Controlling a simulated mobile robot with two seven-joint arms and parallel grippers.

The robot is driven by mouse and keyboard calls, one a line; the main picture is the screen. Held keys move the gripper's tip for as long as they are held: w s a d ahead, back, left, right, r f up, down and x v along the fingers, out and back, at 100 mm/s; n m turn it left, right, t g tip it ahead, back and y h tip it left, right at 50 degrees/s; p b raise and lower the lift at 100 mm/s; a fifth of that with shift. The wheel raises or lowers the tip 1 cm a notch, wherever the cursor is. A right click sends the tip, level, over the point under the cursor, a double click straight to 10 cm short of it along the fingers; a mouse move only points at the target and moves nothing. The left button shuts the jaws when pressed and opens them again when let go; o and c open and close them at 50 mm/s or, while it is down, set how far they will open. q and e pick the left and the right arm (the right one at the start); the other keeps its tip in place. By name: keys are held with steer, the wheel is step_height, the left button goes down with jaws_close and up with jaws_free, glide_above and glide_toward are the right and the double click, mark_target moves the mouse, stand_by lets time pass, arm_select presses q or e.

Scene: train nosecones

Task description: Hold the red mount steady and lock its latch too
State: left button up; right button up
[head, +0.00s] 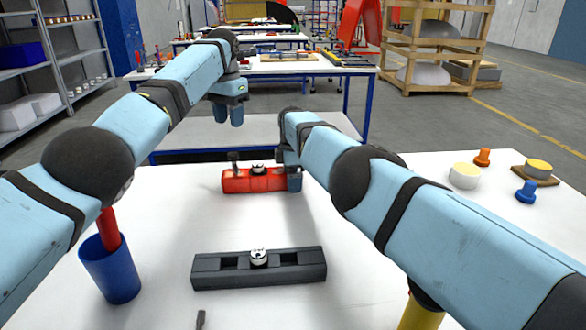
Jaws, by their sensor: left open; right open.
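The red mount (238,184) lies on the white table, a little left of the middle of the head view. A dark upright latch piece (235,163) stands near its left end, and a small black-and-white part sits on its top. My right gripper (294,182) is low at the mount's right end, pointing down, and is open. Its fingers overlap that end in the picture, and I cannot tell if they touch it. My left gripper (229,115) is open and empty, pointing down, above and behind the mount's left part.
A dark grey mount (212,276) with a similar black-and-white part lies nearer. A blue cup (112,272) with a red handle stands at left. An orange knob (482,157), blue knob (526,191) and cream cylinder (464,177) stand at right. The table between the mounts looks clear.

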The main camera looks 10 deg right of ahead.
steer(key=shift+f, duration=0.25)
steer(key=shift+c, duration=0.2)
